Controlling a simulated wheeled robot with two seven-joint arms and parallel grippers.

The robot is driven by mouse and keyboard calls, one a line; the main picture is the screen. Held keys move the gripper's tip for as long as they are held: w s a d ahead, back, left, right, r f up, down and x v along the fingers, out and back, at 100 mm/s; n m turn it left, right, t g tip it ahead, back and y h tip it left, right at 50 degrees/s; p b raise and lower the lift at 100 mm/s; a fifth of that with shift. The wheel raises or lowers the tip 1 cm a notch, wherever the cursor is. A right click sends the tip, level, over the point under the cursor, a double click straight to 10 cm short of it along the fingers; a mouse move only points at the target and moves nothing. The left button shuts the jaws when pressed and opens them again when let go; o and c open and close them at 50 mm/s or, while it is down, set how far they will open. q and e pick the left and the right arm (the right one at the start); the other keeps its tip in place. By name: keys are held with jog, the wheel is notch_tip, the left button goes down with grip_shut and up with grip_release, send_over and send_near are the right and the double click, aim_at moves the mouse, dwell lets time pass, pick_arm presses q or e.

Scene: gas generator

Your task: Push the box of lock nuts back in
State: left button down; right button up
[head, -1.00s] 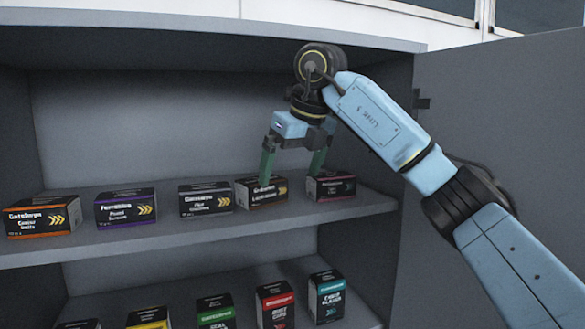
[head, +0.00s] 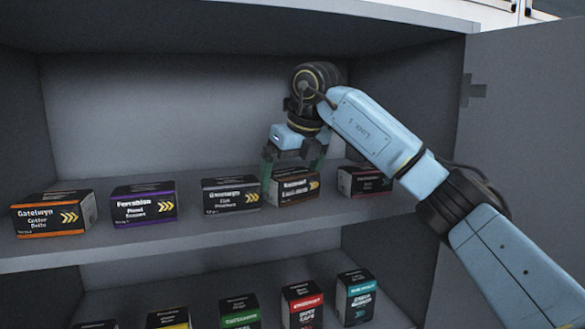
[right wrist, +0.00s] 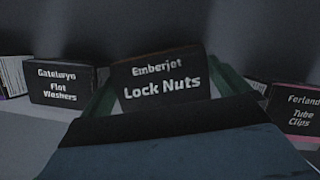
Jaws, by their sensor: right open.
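The box of lock nuts (head: 297,192) is black with an orange lower edge and stands upright on the upper shelf, fourth from the left. Its label reads "Emberjet Lock Nuts" in the right wrist view (right wrist: 160,82). My right gripper (head: 291,184) is open, with one green finger toward each side of this box. In the right wrist view the fingers (right wrist: 166,95) show left and right of the box's front. I cannot tell whether they touch it. My left gripper is not in view.
The flat washers box (head: 231,196) stands just left, and the tube clips box (head: 364,182) just right. More boxes stand further left and on the lower shelf. The cabinet's right side panel (head: 530,130) is beside my right arm.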

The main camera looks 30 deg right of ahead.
aim_at(305, 174)
jog(key=c, duration=1)
jog(key=shift+s+d, duration=0.1)
jog(key=shift+d, duration=0.05)
jog(key=shift+s+d, duration=0.3)
jog(key=shift+s, duration=0.15)
jog(key=shift+s+d+r, duration=0.1)
jog(key=shift+s+d, duration=0.3)
jog(key=shift+s, duration=0.3)
jog(key=shift+w, duration=0.1)
jog(key=o, duration=1)
jog(key=shift+w, duration=0.1)
jog(key=shift+a, duration=0.1)
